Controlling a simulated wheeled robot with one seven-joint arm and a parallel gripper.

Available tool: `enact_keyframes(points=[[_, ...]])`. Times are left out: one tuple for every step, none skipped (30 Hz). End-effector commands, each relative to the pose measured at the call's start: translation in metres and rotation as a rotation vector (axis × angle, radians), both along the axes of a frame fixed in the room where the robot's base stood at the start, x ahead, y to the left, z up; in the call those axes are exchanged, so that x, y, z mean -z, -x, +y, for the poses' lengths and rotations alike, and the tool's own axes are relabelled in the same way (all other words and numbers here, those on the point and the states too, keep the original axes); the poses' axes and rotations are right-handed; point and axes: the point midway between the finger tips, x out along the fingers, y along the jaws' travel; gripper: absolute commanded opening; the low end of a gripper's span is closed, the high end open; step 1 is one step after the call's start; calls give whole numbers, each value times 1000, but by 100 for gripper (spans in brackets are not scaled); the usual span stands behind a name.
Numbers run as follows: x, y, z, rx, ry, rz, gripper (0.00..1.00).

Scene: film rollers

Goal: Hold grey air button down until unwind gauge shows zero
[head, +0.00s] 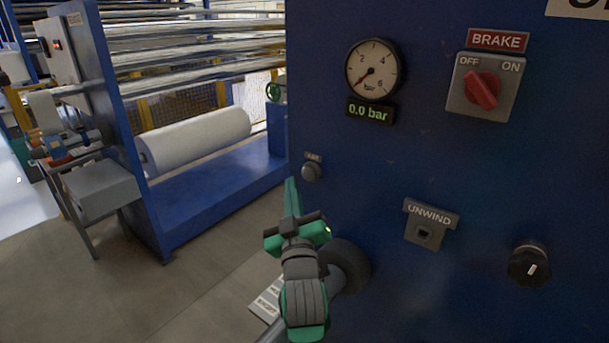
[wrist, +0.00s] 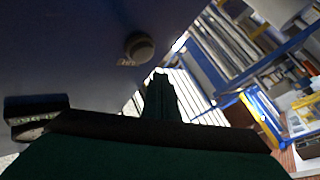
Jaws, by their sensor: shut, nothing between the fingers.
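The round unwind gauge (head: 373,69) is on the blue panel in the head view, its needle at the low left end of the scale. The display (head: 370,112) under it reads 0.0 bar. The grey air button (head: 311,172) sits low on the panel's left side under a small label; it also shows in the wrist view (wrist: 140,47). My gripper (head: 291,187) is shut and empty, its green fingers pointing up just left of the button. In the wrist view the fingertips (wrist: 158,76) appear apart from the button, with a small gap.
The panel also bears a red brake switch (head: 482,90) turned toward OFF, an UNWIND plate (head: 431,222) with a small square fitting, and a black knob (head: 529,264). A white film roll (head: 195,141) lies in a blue frame at the left.

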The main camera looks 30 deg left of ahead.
Motion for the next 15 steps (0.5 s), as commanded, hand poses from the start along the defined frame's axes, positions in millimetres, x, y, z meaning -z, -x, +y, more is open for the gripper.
enact_keyframes(points=[[0,4,-1,3,-1,-1,0],[0,6,-2,4,-1,-1,0],[0,9,-2,5,-2,0,0],[0,11,-2,5,-2,1,0],[0,14,-2,5,-2,1,0],[0,18,-2,5,-1,-1,0],[0,20,-1,5,-1,-1,0],[0,23,-1,4,-1,-1,0],[0,26,0,2,0,0,0],[0,28,1,2,-1,0,0],[0,30,2,1,0,0,0],[0,32,2,-1,-1,0,0],[0,33,3,-1,-1,0,0],[0,34,3,-1,-1,0,0],[0,34,3,-1,-1,0,0]])
